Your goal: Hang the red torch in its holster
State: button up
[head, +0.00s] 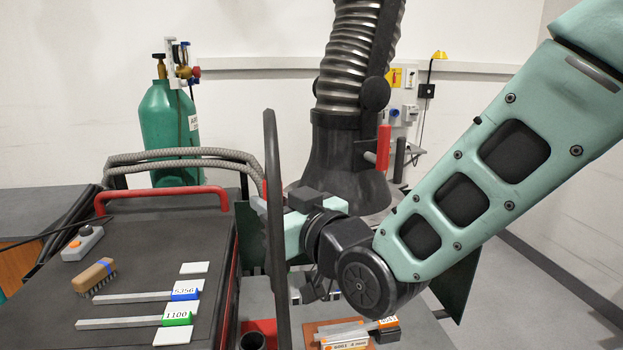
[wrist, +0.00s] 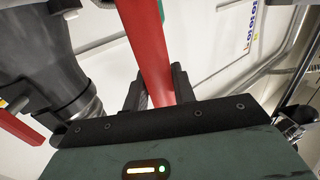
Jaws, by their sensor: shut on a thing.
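My gripper (wrist: 158,88) is shut on a long red bar-shaped thing, which I take to be the red torch (wrist: 150,50). It runs up between the two dark fingers and out of the top of the wrist view. In the head view my gripper (head: 262,208) is mostly behind the thin dark upright disc, and only a sliver of red (head: 265,188) shows there. An open dark cup (head: 252,341) stands beside a red block at the bottom edge. I cannot tell whether it is the holster.
A dark disc (head: 273,160) stands edge-on by my gripper. The extraction hood (head: 340,150) is behind, with a red handle (head: 384,147) at its right. The cart top (head: 150,225) holds a brush (head: 94,276) and labelled bars. A green cylinder (head: 168,125) stands behind.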

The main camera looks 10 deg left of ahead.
jog(key=s+a+r+n+g+y+p, duration=0.1)
jog(key=s+a+r+p, duration=0.2)
jog(key=s+a+p, duration=0.1)
jog(key=shift+s+r+g, duration=0.15)
jog(key=shift+s+g, duration=0.1)
jog(key=shift+g, duration=0.05)
jog(key=shift+b, duration=0.45)
notch_tip(320, 180, down, 14)
jog(key=b, duration=1.5)
jog(key=shift+f+b, duration=0.25)
jog(key=shift+b, duration=0.05)
jog(key=shift+f+b, duration=0.65)
jog(key=shift+b, duration=0.45)
dwell(0.9)
